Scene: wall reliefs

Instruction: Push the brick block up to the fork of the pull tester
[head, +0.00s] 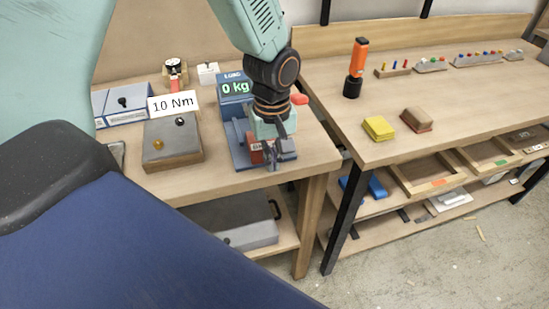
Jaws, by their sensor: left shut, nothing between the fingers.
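The pull tester (238,139) is a blue device on the left workbench, with a display (236,87) that reads "0 kg". A small reddish brick block (256,156) with a light label sits on the front part of the tester. My left gripper (272,158) is shut, with nothing between its fingers, low over the tester just right of the brick block. It hides part of the block and the area behind it. I cannot make out the fork, or whether the fingers touch the block. My right gripper is not in view.
A grey box (172,144) with a "10 Nm" sign (173,104) stands left of the tester. A red knob (299,99) shows behind my gripper. The right bench holds an orange-and-black tool (356,68), a yellow sponge-like block (379,128) and a brown one (416,120).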

